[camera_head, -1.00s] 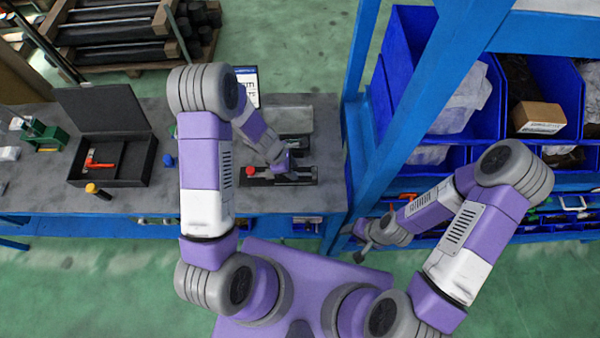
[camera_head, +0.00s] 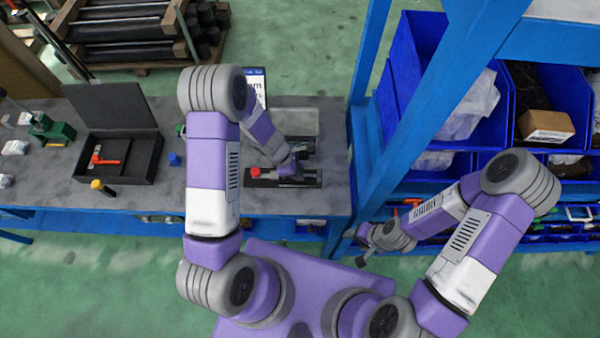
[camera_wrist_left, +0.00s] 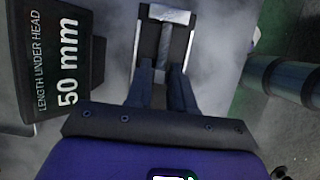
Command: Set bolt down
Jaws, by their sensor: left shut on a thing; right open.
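My left gripper (camera_head: 291,169) is over the black fixture with a red knob (camera_head: 266,175) on the grey workbench. In the left wrist view its dark fingers (camera_wrist_left: 162,80) are shut on a grey bolt (camera_wrist_left: 164,42). The bolt lies lengthwise along a dark channel with a pale metal block (camera_wrist_left: 169,14) at its far end. I cannot tell whether the bolt touches the channel floor. The arm and gripper hide the bolt in the head view. My right gripper (camera_head: 362,248) is open and empty, beside the blue rack.
A dark sign reading "LENGTH UNDER HEAD 50 mm" (camera_wrist_left: 62,60) stands left of the fingers. An open black case (camera_head: 142,160), a green vise (camera_head: 50,130) and a yellow-topped tool (camera_head: 102,187) are on the bench's left. The blue rack (camera_head: 362,150) with bins bounds the right.

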